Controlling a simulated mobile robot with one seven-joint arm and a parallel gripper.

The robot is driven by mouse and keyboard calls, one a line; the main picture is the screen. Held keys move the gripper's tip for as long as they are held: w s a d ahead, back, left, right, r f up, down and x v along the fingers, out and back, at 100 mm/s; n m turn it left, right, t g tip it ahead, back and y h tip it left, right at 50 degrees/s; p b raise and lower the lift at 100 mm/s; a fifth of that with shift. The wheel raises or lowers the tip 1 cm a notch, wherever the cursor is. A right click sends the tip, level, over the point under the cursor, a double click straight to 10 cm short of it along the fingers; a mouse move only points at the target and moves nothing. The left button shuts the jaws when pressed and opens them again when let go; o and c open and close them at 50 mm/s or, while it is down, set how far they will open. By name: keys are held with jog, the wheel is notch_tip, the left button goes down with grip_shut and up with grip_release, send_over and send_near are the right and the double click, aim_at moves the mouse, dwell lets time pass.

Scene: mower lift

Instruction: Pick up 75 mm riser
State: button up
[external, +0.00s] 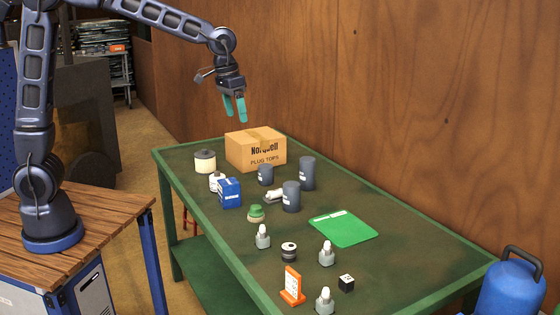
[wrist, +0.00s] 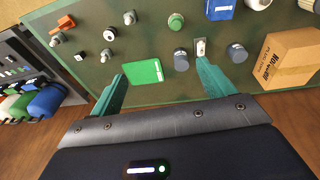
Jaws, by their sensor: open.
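Three dark grey cylinders with small white labels stand on the green table in the external view: a short one (external: 265,174), a taller one at the front (external: 291,197) and another tall one by the wall side (external: 307,173). They look like risers; I cannot read which is 75 mm. The wrist view shows two grey cylinders, one between the finger lines (wrist: 181,60) and one beyond the right finger (wrist: 237,53). My gripper (external: 235,107) is open and empty, high above the far end of the table near the carton; its fingers also show in the wrist view (wrist: 160,70).
A cardboard carton (external: 256,150) stands at the far end. A blue box (external: 229,193), a green card (external: 343,228), an orange stand (external: 292,287) and several small bulb-like parts share the green table (external: 405,278). A wooden wall runs along its right side.

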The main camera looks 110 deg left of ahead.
jog(key=w+a+f+n+g, duration=0.1)
jog(key=a+f+n, duration=0.1)
jog(key=a+f, duration=0.5)
jog(key=w+a+f+n, duration=0.15)
jog(key=a+f, duration=0.25)
jog(key=a, duration=0.8)
jog(key=n, duration=0.3)
send_near(265, 174)
jog(key=a, duration=0.3)
jog(key=shift+s+a+f+g+h, duration=0.1)
jog(key=shift+a+f+g+h, duration=0.1)
jog(key=shift+f+g+h, duration=0.15)
jog(key=shift+a+f, duration=0.1)
jog(key=shift+f, duration=0.05)
notch_tip(265, 174, down, 10)
jog(key=shift+s+f, duration=0.1)
jog(key=shift+f, duration=0.15)
jog(key=c, duration=1.2)
